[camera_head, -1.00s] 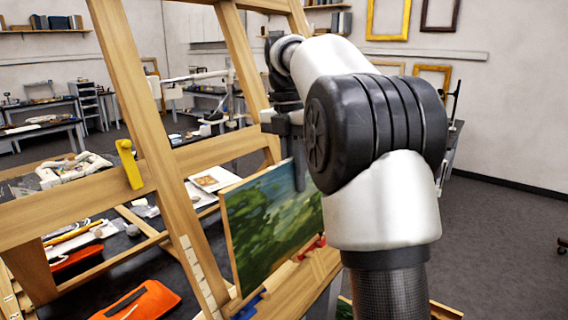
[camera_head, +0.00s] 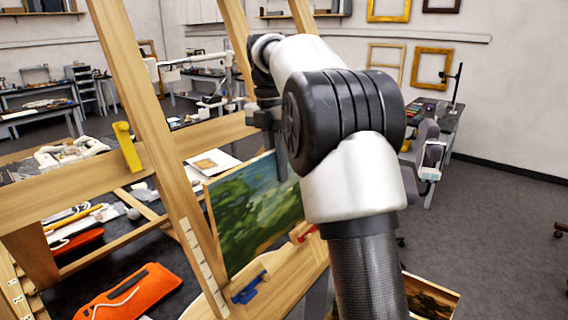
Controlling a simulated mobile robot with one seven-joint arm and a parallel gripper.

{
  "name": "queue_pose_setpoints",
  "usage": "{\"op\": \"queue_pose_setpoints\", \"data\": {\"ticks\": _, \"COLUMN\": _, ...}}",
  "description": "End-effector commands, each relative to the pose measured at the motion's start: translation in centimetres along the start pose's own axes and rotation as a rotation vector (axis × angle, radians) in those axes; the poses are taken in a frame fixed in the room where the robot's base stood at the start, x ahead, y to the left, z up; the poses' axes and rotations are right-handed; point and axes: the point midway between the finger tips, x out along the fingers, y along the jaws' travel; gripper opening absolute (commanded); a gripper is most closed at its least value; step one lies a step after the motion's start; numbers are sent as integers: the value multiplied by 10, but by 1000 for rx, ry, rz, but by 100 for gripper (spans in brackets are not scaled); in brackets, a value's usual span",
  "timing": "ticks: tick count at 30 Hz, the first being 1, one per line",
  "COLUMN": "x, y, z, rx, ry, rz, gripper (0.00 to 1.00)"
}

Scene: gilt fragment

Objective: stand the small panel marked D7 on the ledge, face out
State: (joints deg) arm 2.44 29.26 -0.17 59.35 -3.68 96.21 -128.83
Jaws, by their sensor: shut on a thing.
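A small panel with a green landscape painting (camera_head: 250,212) stands nearly upright at the easel's wooden ledge (camera_head: 285,270). Its painted face is turned toward the camera side. No D7 mark can be read. My gripper (camera_head: 280,160) is at the panel's top edge, shut on it, with a dark finger in front of the painting. My arm hides the panel's upper right part. Whether the panel's lower edge rests on the ledge or hangs just above it, I cannot tell.
A blue clip (camera_head: 250,288) and a red clip (camera_head: 303,232) sit on the ledge. A yellow clamp (camera_head: 127,146) is on the easel crossbar (camera_head: 70,190). An orange pouch (camera_head: 130,295) lies at lower left. Another framed painting (camera_head: 432,297) stands low at right. Open floor lies farther right.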

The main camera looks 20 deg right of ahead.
Motion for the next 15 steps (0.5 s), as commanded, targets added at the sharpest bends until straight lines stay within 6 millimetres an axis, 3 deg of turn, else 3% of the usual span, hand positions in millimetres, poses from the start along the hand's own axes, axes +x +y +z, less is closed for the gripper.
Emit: {"op": "queue_pose_setpoints", "data": {"ticks": 15, "x": 21, "y": 34, "z": 1, "rx": 1, "ry": -1, "rz": 2, "gripper": 0}}
